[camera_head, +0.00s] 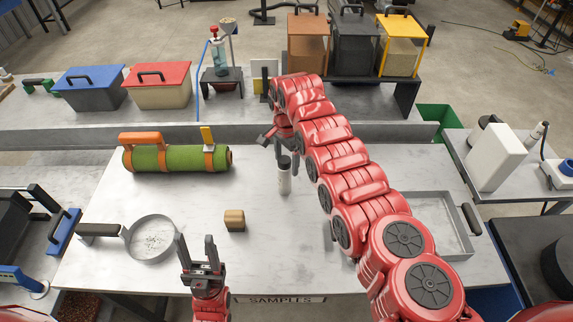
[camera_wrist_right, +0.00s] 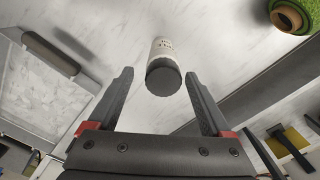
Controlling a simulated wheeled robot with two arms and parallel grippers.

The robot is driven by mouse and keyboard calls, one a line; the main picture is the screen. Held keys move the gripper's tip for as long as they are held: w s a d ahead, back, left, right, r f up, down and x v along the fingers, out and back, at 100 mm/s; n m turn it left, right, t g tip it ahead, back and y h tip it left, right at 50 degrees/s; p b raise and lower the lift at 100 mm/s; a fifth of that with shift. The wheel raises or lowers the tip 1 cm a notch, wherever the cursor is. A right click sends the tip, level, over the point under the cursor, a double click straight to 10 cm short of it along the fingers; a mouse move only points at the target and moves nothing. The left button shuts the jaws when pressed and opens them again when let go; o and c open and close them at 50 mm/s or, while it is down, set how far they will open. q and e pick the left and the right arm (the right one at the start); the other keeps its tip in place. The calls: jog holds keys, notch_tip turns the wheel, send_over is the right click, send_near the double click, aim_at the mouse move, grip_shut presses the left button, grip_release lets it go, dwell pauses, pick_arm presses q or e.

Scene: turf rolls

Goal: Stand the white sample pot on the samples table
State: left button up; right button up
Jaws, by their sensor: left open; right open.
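The white sample pot (camera_head: 284,180) is a small pale cylinder with a dark lid. It stands upright on the samples table (camera_head: 330,275), near the middle, and looks to be touching the tabletop. In the right wrist view the pot (camera_wrist_right: 164,62) shows lid towards me, between and a little beyond the open fingertips, with a gap on both sides. My right gripper (camera_head: 277,140) is open and empty just above and behind the pot; the arm partly hides it. My left gripper (camera_head: 201,255) is open and empty at the table's front, fingers pointing up.
A green turf roll (camera_head: 175,159) with orange straps lies at the back left. A round sieve pan (camera_head: 152,240) and a wooden block (camera_head: 234,220) lie at the front left. A grey tray (camera_head: 462,225) is at the right, partly behind my right arm.

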notch_tip(320, 180, up, 8)
jog(key=b, duration=0.3)
jog(key=shift+f, duration=0.2)
jog(key=shift+r, duration=0.8)
